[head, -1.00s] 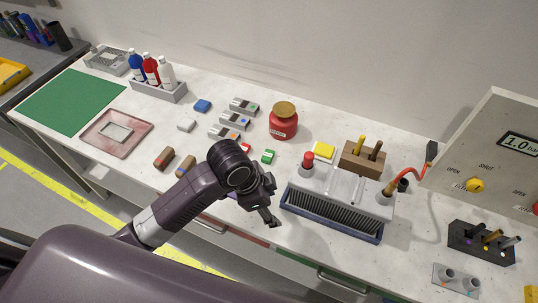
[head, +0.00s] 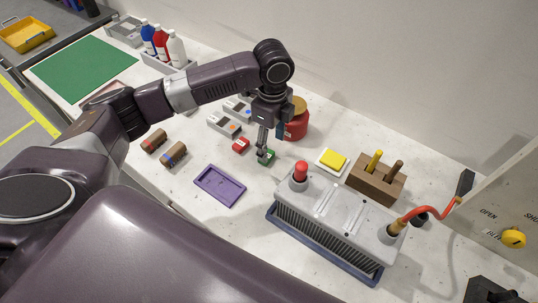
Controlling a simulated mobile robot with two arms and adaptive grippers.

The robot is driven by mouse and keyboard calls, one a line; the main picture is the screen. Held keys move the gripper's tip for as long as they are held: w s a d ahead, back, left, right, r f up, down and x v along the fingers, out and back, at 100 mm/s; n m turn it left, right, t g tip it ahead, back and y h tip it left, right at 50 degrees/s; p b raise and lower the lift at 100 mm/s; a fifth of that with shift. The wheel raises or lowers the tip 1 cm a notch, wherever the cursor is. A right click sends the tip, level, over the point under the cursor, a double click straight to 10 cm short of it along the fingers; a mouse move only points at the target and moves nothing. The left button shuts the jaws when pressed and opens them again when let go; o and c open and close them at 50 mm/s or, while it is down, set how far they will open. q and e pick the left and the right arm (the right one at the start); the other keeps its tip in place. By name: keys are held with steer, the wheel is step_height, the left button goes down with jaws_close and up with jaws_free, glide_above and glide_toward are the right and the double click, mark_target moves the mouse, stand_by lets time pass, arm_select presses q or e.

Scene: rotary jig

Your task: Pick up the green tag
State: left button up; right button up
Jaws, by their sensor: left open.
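The green tag (head: 268,157) is a small green block with a pale top, lying on the white bench just right of the red tag (head: 241,145). My left gripper (head: 263,153) points down over the green tag, with its fingers open at the tag. The fingers hide part of the tag, and I cannot tell whether they touch it. My right gripper is not in view.
A red jar (head: 296,126) stands close behind my left gripper. A grey ribbed fixture (head: 338,215) with a red knob is to the right. A purple tray (head: 219,186) lies in front. A yellow pad (head: 333,160) and wooden block (head: 377,180) are at right.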

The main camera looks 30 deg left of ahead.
mark_target(271, 157)
arm_select(q)
step_height(271, 157, down, 5)
steer(key=shift+s+a+r+p, duration=0.1)
steer(key=shift+r+p, duration=0.1)
steer(key=shift+p, duration=0.55)
steer(key=shift+f, duration=0.4)
steer(key=shift+c, duration=0.4)
steer(key=c, duration=1.1)
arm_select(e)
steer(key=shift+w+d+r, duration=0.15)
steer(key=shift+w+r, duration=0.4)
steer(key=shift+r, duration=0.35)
